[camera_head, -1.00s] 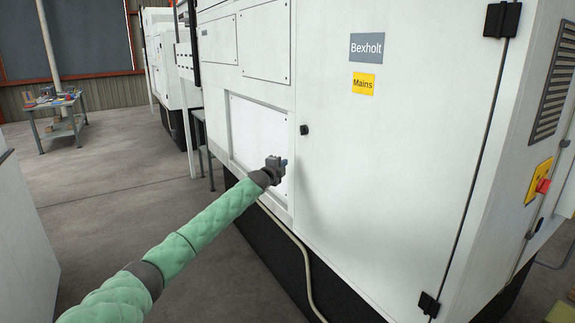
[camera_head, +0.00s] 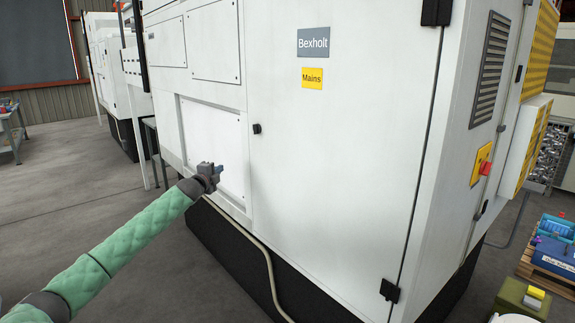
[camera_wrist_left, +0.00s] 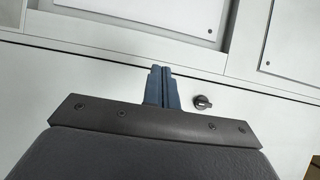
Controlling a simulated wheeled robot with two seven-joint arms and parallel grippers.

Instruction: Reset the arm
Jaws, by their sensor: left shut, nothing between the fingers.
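My left arm, in a green sleeve, reaches in from the left of the head view. Its gripper (camera_head: 219,170) is in front of the lower panel of a white machine cabinet (camera_head: 340,170). In the left wrist view the blue fingers of the left gripper (camera_wrist_left: 161,72) are together with nothing between them. A dark door knob (camera_head: 257,128) is to the right of and above the gripper in the head view. The knob also shows in the left wrist view (camera_wrist_left: 202,102), to the right of the fingers. My right gripper is not in view.
The cabinet door bears a grey Bexholt label (camera_head: 313,42) and a yellow Mains label (camera_head: 312,78). A red switch (camera_head: 486,168) is on its side. A workbench (camera_head: 12,130) stands at far left. A pallet (camera_head: 545,268) is at right. The floor at left is clear.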

